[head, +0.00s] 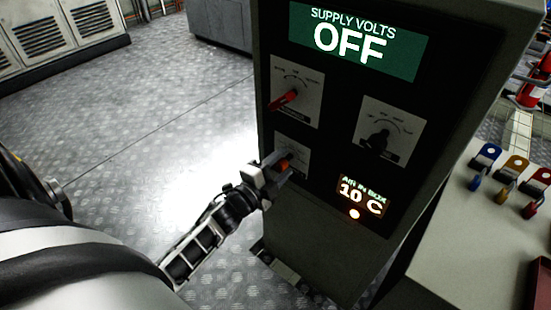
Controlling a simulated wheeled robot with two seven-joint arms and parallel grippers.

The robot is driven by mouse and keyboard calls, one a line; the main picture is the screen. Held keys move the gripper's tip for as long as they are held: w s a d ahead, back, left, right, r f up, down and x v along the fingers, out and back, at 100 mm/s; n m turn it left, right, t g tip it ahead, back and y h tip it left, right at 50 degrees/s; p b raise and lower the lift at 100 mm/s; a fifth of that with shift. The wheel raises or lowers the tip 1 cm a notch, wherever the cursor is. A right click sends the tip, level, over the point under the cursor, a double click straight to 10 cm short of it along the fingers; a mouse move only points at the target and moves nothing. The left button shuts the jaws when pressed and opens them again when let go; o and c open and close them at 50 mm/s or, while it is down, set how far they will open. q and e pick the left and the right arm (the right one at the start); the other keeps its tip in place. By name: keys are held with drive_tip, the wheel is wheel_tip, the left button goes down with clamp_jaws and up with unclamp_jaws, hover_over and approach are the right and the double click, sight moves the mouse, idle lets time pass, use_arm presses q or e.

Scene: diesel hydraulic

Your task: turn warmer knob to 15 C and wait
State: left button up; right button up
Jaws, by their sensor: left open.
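The dark control cabinet (320,235) stands in the middle of the head view. A small display (361,196) on its front reads "AIR IN BOX 10 C", with a lit round lamp (354,214) below it. My left gripper (279,170) is open at the lower left panel (298,152), at an orange-red knob (286,163). The fingers partly hide this knob, and I cannot tell whether they touch it. The panel's label is too small to read, so I cannot confirm that this is the warmer knob. My right gripper is not in view.
A red-handled switch (287,98) sits above my gripper, and a black knob (379,139) sits to its right. The top screen (357,42) reads "SUPPLY VOLTS OFF". A bench (475,240) with coloured tags stands at the right. The metal floor (150,120) at left is clear.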

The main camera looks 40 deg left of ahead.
use_arm(q)
drive_tip(key=s+a, duration=0.1)
drive_tip(key=s, duration=1.5)
drive_tip(key=shift+w+r, duration=0.1)
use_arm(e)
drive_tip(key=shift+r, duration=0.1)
use_arm(q)
drive_tip(key=s+d+r+n+g+h+p, duration=0.1)
drive_tip(key=d+n+g+p, duration=0.2)
drive_tip(key=d+n, duration=0.4)
drive_tip(key=s+d+r+n+g+h+p, duration=0.1)
drive_tip(key=d+n+g+p, duration=0.2)
drive_tip(key=d+n, duration=0.3)
drive_tip(key=d+g, duration=0.1)
drive_tip(key=d, duration=0.2)
drive_tip(key=shift+d+r+n+p, duration=0.3)
drive_tip(key=shift+d+r+n, duration=0.1)
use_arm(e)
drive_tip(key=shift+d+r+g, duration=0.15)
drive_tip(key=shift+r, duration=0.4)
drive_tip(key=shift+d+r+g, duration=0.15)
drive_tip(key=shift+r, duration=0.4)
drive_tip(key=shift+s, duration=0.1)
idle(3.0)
